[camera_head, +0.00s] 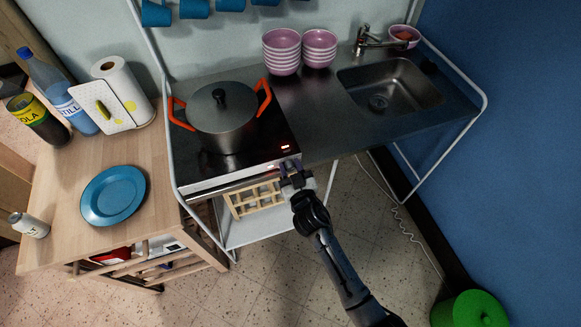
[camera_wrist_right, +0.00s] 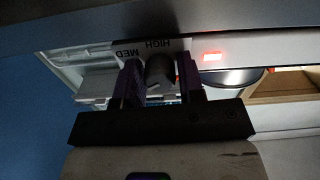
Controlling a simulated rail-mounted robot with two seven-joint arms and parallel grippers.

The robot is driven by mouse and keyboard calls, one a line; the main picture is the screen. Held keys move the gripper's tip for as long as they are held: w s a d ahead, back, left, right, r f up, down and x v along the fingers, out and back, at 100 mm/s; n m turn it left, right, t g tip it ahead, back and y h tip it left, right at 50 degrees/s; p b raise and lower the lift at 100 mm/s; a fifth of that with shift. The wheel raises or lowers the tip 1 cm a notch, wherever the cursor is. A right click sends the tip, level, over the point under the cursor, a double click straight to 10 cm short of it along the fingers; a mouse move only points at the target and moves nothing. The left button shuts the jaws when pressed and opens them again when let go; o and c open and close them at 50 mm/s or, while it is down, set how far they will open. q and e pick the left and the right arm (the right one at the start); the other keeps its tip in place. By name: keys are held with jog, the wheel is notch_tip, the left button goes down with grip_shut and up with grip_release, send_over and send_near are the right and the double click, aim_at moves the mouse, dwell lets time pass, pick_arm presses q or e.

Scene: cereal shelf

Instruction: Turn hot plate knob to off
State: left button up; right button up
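The hot plate (camera_head: 245,163) is a black-topped cooker with a silver front edge. A red light (camera_head: 285,147) glows at its front right corner, and a red light (camera_wrist_right: 212,57) glows right of the knob in the right wrist view. My right gripper (camera_head: 291,168) is at the front panel below that corner. In the right wrist view its purple fingers (camera_wrist_right: 160,80) stand on both sides of the dark knob (camera_wrist_right: 159,69) and appear closed on it. The labels HIGH and MED show beside the knob; its pointer is not clear. My left gripper is out of view.
A pot with orange handles (camera_head: 222,118) stands on the hot plate. Pink bowls (camera_head: 281,50) and a sink (camera_head: 390,87) are on the right. A wooden table (camera_head: 67,205) with a blue plate (camera_head: 113,195) is on the left. Open floor lies in front; a green bin (camera_head: 470,309) is at lower right.

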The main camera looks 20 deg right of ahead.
jog(key=c, duration=0.5)
jog(key=shift+n, duration=0.3)
jog(key=n, duration=0.5)
jog(key=shift+n+p, duration=0.3)
jog(key=n, duration=0.5)
jog(key=shift+n, duration=0.3)
jog(key=o, duration=0.9)
jog(key=shift+f, duration=0.15)
